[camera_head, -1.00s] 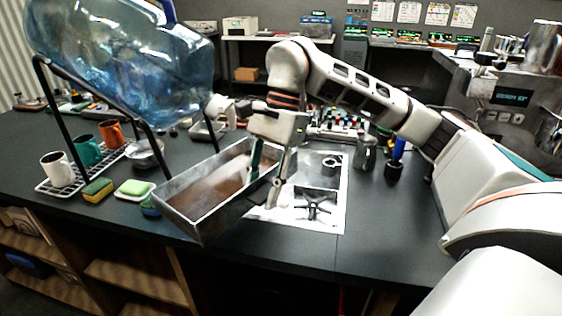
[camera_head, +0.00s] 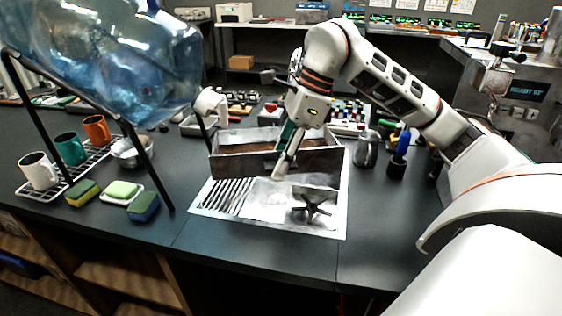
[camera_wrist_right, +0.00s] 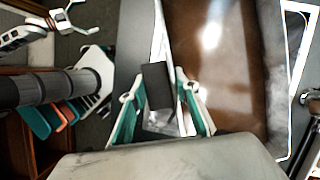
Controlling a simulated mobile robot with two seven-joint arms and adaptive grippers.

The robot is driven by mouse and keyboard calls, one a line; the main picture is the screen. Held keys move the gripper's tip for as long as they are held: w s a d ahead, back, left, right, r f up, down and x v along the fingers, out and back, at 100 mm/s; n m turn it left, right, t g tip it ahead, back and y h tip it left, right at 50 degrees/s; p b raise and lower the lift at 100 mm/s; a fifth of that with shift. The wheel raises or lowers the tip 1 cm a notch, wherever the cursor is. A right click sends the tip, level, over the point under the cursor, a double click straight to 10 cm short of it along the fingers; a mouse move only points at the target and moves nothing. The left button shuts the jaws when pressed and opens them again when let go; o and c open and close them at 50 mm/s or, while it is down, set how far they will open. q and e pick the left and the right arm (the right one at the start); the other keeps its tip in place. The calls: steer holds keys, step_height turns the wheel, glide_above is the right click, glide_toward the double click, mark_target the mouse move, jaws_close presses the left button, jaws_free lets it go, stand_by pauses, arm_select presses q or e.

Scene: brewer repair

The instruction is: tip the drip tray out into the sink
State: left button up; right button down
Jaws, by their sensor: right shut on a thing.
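The drip tray (camera_head: 231,166) is a long grey metal box with brown liquid in it. In the head view it is above the back part of the sink (camera_head: 226,197), its long side facing me, and looks about level. My right gripper (camera_head: 284,164) is shut on the tray's near wall. In the right wrist view the gripper (camera_wrist_right: 165,112) has the wall between its fingers, with the brown liquid of the tray (camera_wrist_right: 212,75) to the right. The sink shows a ridged drainboard and a basin with a black star-shaped part (camera_head: 311,207). The tray hides the sink's back. My left gripper is not seen.
A big blue water bottle (camera_head: 110,70) on a black stand is left of the tray, its neck close to it. Mugs (camera_head: 70,148), sponges (camera_head: 83,193) and a bowl stand at the left. A steel jug (camera_head: 366,149) and a dark cup (camera_head: 397,166) stand right of the sink.

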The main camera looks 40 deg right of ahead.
steer(key=shift+w+d+r+g+y+p, duration=0.15)
steer(key=shift+r+g+p, duration=0.1)
steer(key=shift+r+p, duration=0.3)
steer(key=shift+w+r+g+y+p, duration=0.1)
steer(key=shift+w+r+g+p, duration=0.1)
steer(key=shift+r+p, duration=0.3)
steer(key=shift+w+d+r+g+y+p, duration=0.15)
steer(key=shift+r+g+p, duration=0.1)
steer(key=shift+r+p, duration=0.25)
steer(key=shift+w+d+r+g+y+p, duration=0.1)
steer(key=shift+w+r+g+y+p, duration=0.3)
steer(key=shift+p, duration=0.7)
steer(key=shift+m, duration=0.3)
steer(key=shift+w+d+r+g+y+p, duration=0.3)
steer(key=shift+w+g+p, duration=0.1)
steer(key=shift+g+p, duration=0.3)
steer(key=shift+w+d+r+g, duration=0.2)
steer(key=shift+w+g, duration=0.1)
steer(key=shift+w, duration=0.05)
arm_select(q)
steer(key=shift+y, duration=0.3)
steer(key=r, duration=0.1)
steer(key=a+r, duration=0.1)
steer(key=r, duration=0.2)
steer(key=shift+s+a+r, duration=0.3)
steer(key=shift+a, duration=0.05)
arm_select(e)
steer(key=shift+w+d+r+m+g+y, duration=0.1)
steer(key=shift+w+r+m+g+y, duration=0.1)
steer(key=shift+m+g+y, duration=0.15)
